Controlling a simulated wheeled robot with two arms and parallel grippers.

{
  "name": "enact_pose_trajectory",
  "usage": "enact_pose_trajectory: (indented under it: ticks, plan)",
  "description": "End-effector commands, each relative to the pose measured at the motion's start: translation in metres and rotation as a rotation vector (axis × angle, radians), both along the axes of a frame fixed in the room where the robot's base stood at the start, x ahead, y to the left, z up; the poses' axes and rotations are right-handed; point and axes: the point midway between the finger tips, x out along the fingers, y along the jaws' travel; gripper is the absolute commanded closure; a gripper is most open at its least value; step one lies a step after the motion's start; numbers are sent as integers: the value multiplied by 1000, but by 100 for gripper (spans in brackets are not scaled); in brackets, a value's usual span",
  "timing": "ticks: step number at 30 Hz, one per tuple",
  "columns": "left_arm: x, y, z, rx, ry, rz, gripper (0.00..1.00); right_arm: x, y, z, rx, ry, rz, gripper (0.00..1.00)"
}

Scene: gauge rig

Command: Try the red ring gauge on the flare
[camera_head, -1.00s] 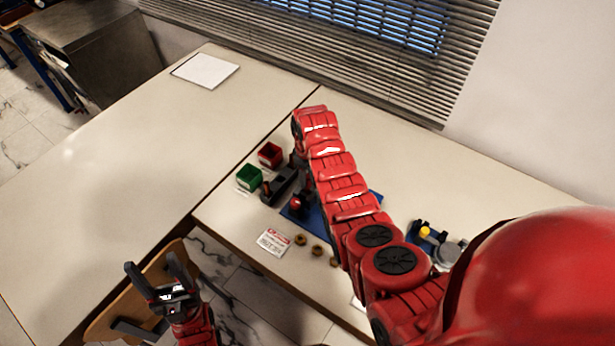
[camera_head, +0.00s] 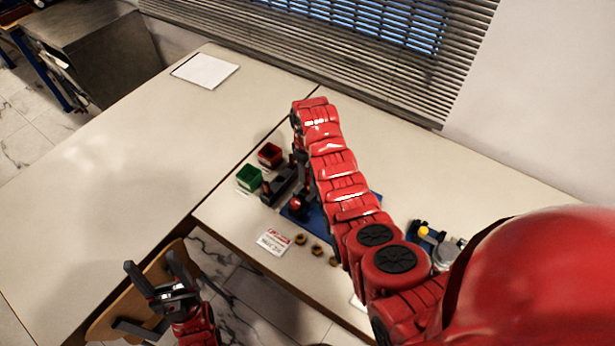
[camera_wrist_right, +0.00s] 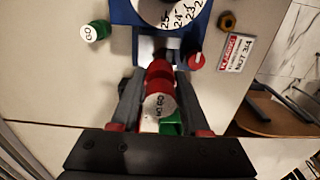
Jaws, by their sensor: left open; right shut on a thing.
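My right gripper (camera_wrist_right: 160,100) is shut on the red ring gauge (camera_wrist_right: 160,76), which has a white "NO GO" label facing the wrist camera. In the head view my right arm hides the held gauge and most of the blue base (camera_head: 318,219). The right wrist view shows the gauge close to a dark block at the edge of this base (camera_wrist_right: 122,12). I cannot make out the flare or tell whether the gauge touches it. A green "GO" gauge (camera_wrist_right: 97,31) stands apart on the table. My left gripper (camera_head: 157,284) is open and empty, off the table's front edge.
A red bin (camera_head: 270,154) and a green bin (camera_head: 249,177) stand left of the blue base. A red knob (camera_wrist_right: 196,61), a numbered white disc (camera_wrist_right: 172,8), a sign (camera_head: 273,242) and brass nuts (camera_head: 300,239) are close by. The left table (camera_head: 110,170) is largely clear.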

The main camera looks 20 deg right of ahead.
Motion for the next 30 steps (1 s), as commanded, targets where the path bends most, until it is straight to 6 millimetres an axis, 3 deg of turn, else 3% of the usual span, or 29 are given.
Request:
enact_pose_trajectory:
  ticks: [15, 30]
  plan:
    - [0, 0, 5, 0, 0, 0, 35, 0, 0, 28, 1, -1, 0, 100]
    - [0, 0, 4, 0, 0, 0, 35, 0, 0, 29, 0, -1, 0, 100]
